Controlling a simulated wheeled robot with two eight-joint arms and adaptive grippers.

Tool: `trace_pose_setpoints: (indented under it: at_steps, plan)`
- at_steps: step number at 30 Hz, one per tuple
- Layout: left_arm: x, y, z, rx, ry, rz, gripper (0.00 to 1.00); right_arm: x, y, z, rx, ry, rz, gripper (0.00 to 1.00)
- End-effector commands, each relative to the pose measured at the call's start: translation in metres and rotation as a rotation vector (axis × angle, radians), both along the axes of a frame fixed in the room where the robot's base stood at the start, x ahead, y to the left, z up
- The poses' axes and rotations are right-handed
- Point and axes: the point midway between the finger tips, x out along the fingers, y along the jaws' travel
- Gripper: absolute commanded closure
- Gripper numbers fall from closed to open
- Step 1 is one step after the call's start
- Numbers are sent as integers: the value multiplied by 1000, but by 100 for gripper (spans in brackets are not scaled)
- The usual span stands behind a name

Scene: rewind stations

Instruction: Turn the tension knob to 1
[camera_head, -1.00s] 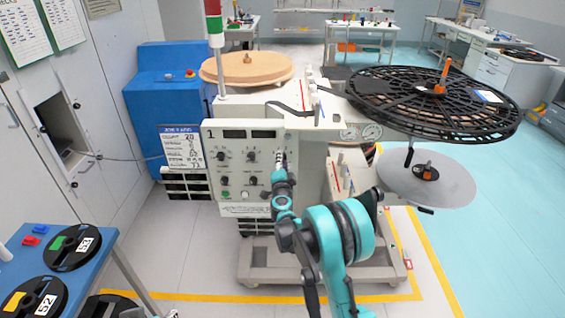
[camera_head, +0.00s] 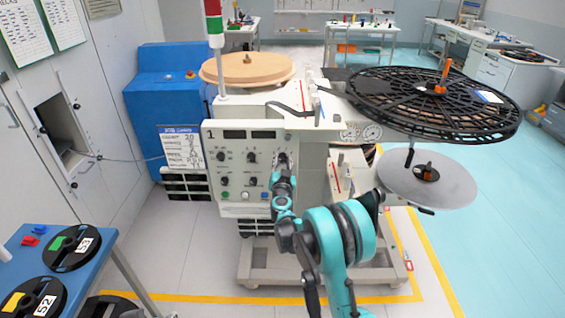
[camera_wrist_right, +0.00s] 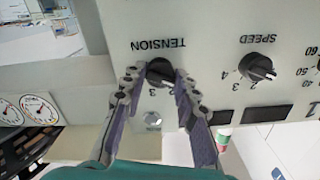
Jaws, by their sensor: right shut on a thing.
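The tension knob (camera_wrist_right: 160,72) is a dark round knob on the pale control panel (camera_head: 213,150), under an upside-down "TENSION" label in the right wrist view. In the head view my right gripper (camera_head: 284,164) reaches the panel's right side and hides the knob. My left gripper is not in view.
The speed knob (camera_wrist_right: 257,68) sits beside the tension knob. Other knobs and buttons are on the panel's left. A large black reel (camera_head: 400,100) and a grey disc (camera_head: 450,185) stand to the right. A blue table (camera_head: 105,245) with black spools is at lower left.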

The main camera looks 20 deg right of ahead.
Motion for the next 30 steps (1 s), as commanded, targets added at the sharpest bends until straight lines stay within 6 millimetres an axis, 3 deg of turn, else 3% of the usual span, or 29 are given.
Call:
trace_pose_setpoints:
  at_steps: [22, 23, 24, 30]
  plan:
    - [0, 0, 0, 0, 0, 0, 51, 0, 0, 0, -82, 23, 0, 99]
    - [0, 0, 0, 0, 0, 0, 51, 0, 0, 0, -82, 23, 0, 63]
    - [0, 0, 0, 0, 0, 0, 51, 0, 0, 0, -82, 23, 0, 52]
    - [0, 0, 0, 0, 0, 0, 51, 0, 0, 0, -81, 23, 0, 51]
